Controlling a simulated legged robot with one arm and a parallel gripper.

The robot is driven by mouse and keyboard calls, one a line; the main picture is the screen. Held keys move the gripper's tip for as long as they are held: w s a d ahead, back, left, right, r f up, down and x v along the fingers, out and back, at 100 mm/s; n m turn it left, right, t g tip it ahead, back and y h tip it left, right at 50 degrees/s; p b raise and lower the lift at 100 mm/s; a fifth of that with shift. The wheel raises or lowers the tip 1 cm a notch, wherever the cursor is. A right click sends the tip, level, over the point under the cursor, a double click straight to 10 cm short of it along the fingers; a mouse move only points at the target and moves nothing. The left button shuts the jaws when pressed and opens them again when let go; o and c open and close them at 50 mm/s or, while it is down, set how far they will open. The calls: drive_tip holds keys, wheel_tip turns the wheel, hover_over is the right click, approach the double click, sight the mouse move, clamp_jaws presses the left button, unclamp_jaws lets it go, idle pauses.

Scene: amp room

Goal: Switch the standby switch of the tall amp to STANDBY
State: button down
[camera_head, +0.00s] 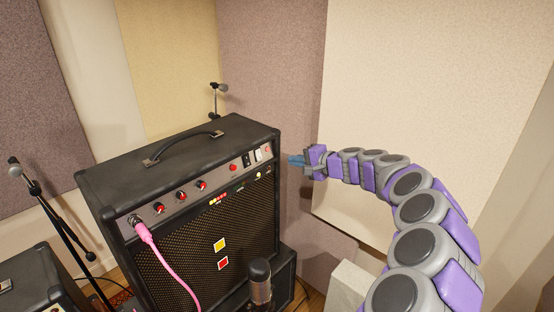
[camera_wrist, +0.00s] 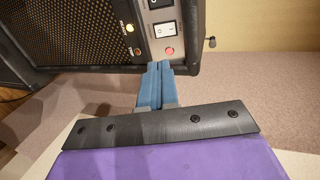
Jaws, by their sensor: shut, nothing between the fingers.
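The tall amp (camera_head: 205,200) is a black cabinet with a slanted control panel and dark grille, standing on another black cabinet. Its switches (camera_head: 258,154), one white and one dark rocker, sit at the right end of the panel. In the wrist view a white rocker switch (camera_wrist: 165,30) shows clearly, with a red round light or button (camera_wrist: 169,50) below it and part of a dark rocker (camera_wrist: 158,3) above. Labels are too small to read. My gripper (camera_head: 291,161) has blue fingers, shut and empty, just right of the amp. In the wrist view the fingertips (camera_wrist: 159,66) are close to the panel edge near the red button.
A pink cable (camera_head: 158,254) plugs into the panel's left end. Another microphone stand (camera_head: 48,205) is at the left, beside a smaller amp (camera_head: 35,284). Padded wall panels (camera_head: 420,100) rise behind my arm.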

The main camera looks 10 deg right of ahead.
drive_tip(key=b, duration=0.2)
approach(261, 157)
drive_tip(key=x, duration=0.5)
drive_tip(key=shift+f, duration=0.15)
drive_tip(key=shift+b+x, duration=0.3)
drive_tip(key=shift+x, duration=0.65)
drive_tip(key=shift+a, duration=0.1)
drive_tip(key=shift+w, duration=0.1)
